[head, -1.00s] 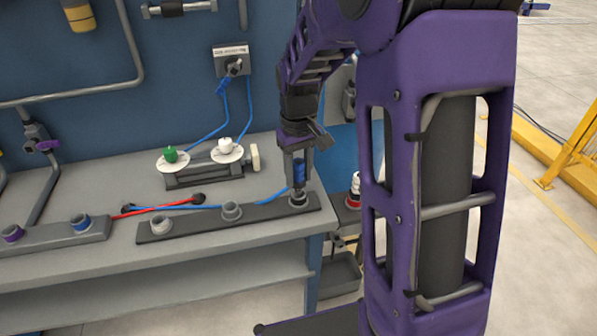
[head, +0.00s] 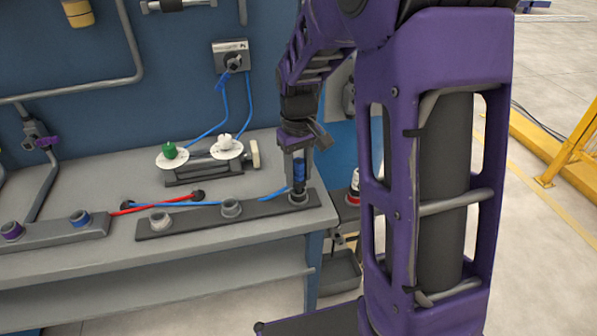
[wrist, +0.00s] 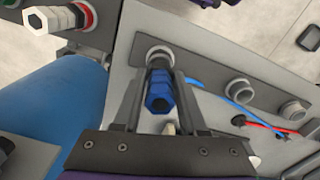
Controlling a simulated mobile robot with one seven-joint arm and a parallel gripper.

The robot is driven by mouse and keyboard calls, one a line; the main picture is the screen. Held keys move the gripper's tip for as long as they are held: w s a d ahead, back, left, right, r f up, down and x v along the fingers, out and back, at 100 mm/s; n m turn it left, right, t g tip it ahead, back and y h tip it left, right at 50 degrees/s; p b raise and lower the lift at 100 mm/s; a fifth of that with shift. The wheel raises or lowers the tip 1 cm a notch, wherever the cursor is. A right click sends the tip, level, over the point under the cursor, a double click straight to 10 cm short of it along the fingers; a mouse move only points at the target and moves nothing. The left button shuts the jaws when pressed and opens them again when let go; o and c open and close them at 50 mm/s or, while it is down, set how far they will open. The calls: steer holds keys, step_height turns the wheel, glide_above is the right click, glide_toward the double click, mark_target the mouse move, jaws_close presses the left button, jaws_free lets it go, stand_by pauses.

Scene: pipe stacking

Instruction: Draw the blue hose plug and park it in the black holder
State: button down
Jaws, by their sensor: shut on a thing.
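The blue hose plug (head: 299,173) is between the fingers of my gripper (head: 298,170), which is shut on it. The plug is upright at the right-end socket of the black holder (head: 190,222), a dark strip with several grey-rimmed sockets along the bench front. In the wrist view the blue plug (wrist: 159,92) lies between both fingers, with a pale socket ring (wrist: 160,54) just beyond its tip. I cannot tell how deep the plug sits in that socket. A blue hose (head: 272,196) runs left from the plug.
A grey strip (head: 50,236) with a purple-ringed and a blue-ringed socket lies to the left. Red and blue hoses (head: 160,205) lie on the bench. A valve unit with green and white knobs (head: 205,170) stands behind. A red-and-white fitting (head: 354,187) is to the right.

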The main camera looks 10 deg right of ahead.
steer(key=shift+f, duration=0.9)
steer(key=shift+c, duration=1.9)
jaws_free()
